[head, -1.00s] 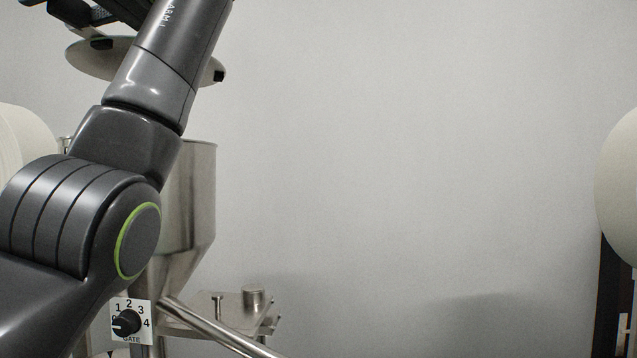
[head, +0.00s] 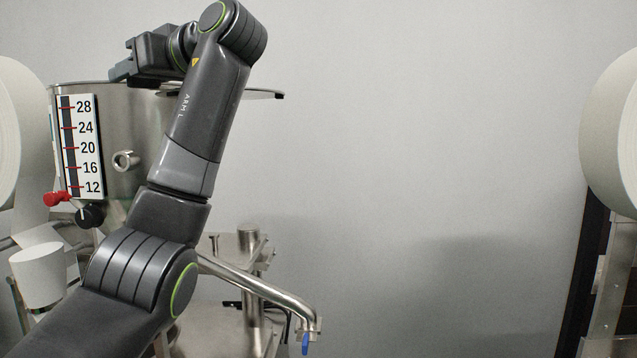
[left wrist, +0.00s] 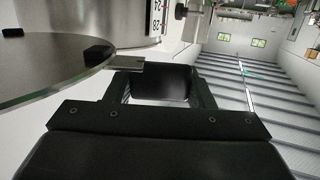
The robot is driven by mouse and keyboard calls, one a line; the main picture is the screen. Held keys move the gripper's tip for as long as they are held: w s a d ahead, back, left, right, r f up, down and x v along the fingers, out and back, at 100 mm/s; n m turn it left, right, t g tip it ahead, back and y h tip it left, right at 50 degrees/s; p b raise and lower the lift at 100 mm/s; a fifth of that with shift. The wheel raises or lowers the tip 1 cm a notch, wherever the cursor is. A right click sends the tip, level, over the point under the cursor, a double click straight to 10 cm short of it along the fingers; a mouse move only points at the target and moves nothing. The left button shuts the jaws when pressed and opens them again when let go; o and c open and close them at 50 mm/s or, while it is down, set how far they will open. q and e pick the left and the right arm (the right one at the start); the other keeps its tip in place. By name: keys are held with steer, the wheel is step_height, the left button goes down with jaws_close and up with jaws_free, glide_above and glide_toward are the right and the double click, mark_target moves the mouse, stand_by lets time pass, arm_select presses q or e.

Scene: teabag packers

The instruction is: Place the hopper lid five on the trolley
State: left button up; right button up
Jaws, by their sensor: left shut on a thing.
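The hopper lid (head: 262,94) is a thin, round steel disc. In the head view it shows edge-on behind my left arm, at about the height of the hopper's top. In the left wrist view the lid (left wrist: 45,68) fills the left side, with black blocks on its rim. My left gripper (head: 122,74) is shut on the lid, by a metal tab at its edge in the left wrist view (left wrist: 155,68). My arm hides much of the lid in the head view. No number shows on it. I cannot make out a trolley. My right gripper is not in view.
A steel hopper (head: 125,170) with a level scale (head: 80,147) stands behind my left arm. A steel pipe with a blue end (head: 265,290) juts out below. White rolls stand at left (head: 8,130) and right (head: 612,130). The middle is open before a grey wall.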

arm_select(q)
steer(key=w+d+f+m+t+h, duration=0.2)
steer(key=w+f+m+t+h, duration=0.15)
steer(key=f, duration=0.85)
steer(key=w+d+f+m+t+h, duration=0.2)
steer(key=w+f+m+t+h, duration=0.15)
steer(key=f, duration=0.85)
steer(key=s+d+f+m+t+h, duration=0.1)
steer(key=s+f+m+h, duration=0.2)
steer(key=f, duration=0.5)
steer(key=s+d+f+m+t+h, duration=0.15)
steer(key=s+f, duration=0.25)
steer(key=f, duration=0.4)
steer(key=s+f+m+h, duration=0.1)
steer(key=s+f+h, duration=0.3)
steer(key=s, duration=0.6)
step_height(320, 180, down, 15)
steer(key=b, duration=1.4)
steer(key=shift+w+y, duration=0.2)
steer(key=shift+y, duration=0.25)
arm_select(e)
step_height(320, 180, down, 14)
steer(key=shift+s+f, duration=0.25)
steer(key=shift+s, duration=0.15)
arm_select(q)
steer(key=shift+g, duration=0.25)
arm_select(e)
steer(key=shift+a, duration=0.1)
